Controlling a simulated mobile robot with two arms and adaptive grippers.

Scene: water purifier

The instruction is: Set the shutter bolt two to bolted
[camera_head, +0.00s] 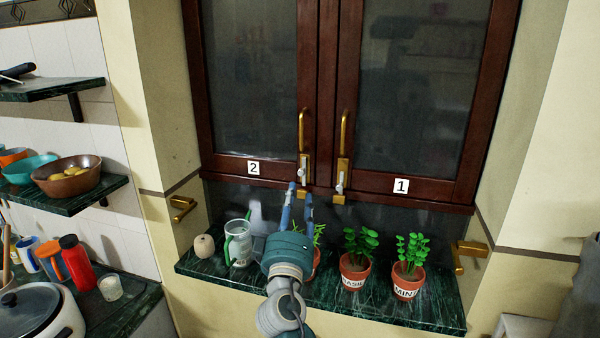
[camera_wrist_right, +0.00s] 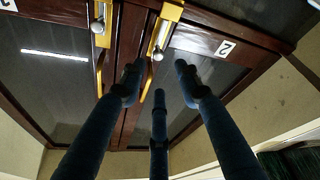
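Shutter bolt two (camera_head: 304,170) is a brass bolt with a pale knob, low on the inner edge of the left shutter door, near the label 2 (camera_head: 254,168). In the right wrist view, bolt two (camera_wrist_right: 165,28) appears upside down beside its label (camera_wrist_right: 226,47). My right gripper (camera_head: 300,192) is just below and in front of bolt two, fingers pointing up at it. In the right wrist view its blue fingers (camera_wrist_right: 159,72) are spread, with nothing between them and apparently not touching the knob. My left gripper is not in view.
Bolt one (camera_head: 342,178) is close to the right, beside label 1 (camera_head: 401,186). Below, a dark green sill (camera_head: 330,297) holds potted plants (camera_head: 407,282) and a mug (camera_head: 238,242). Shelves (camera_head: 70,197) with bowls stand at the left.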

